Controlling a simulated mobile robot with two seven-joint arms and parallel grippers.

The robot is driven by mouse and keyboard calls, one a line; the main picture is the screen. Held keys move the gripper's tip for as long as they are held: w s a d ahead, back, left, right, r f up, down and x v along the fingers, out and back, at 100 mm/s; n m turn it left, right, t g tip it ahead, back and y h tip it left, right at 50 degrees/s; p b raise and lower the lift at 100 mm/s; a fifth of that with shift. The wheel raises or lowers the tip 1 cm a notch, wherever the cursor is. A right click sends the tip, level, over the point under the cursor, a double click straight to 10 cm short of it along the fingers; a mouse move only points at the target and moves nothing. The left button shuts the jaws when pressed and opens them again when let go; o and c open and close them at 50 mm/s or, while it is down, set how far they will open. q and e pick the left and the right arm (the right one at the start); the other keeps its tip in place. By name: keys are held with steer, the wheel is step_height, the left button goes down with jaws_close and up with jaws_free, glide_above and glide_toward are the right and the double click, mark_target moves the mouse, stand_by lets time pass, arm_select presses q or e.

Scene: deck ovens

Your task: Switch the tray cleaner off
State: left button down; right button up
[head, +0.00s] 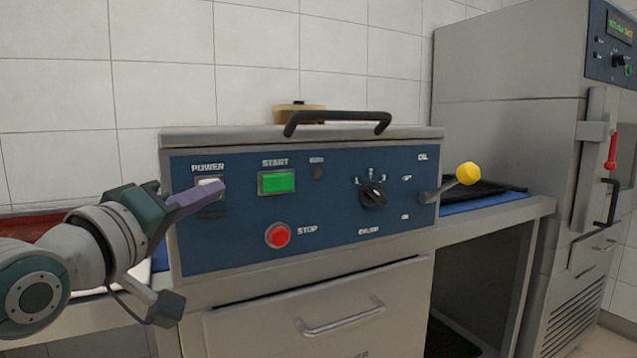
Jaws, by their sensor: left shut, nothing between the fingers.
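The tray cleaner (340,250) stands in front of me with a blue control panel. Its white power switch (209,184) is at the panel's upper left under the label POWER; the lower part is dark. A green START button (277,182) and a red STOP button (278,235) are to the right of it. A black rotary knob (373,194) is further right. My left gripper (222,187) is shut and empty, its fingertips at or just in front of the power switch, partly covering it. I cannot tell whether they touch. My right gripper is not in view.
A lever with a yellow knob (468,173) sticks out at the cleaner's right side. A black handle (338,119) is on the lid. A dark tray (482,192) lies on the right counter. A tall steel unit (510,105) stands at the right.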

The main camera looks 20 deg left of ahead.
arm_select(q)
steer(key=s+d+p, duration=0.2)
steer(key=s+d, duration=0.1)
steer(key=d, duration=0.1)
steer(key=shift+s, duration=0.2)
stand_by(1.1)
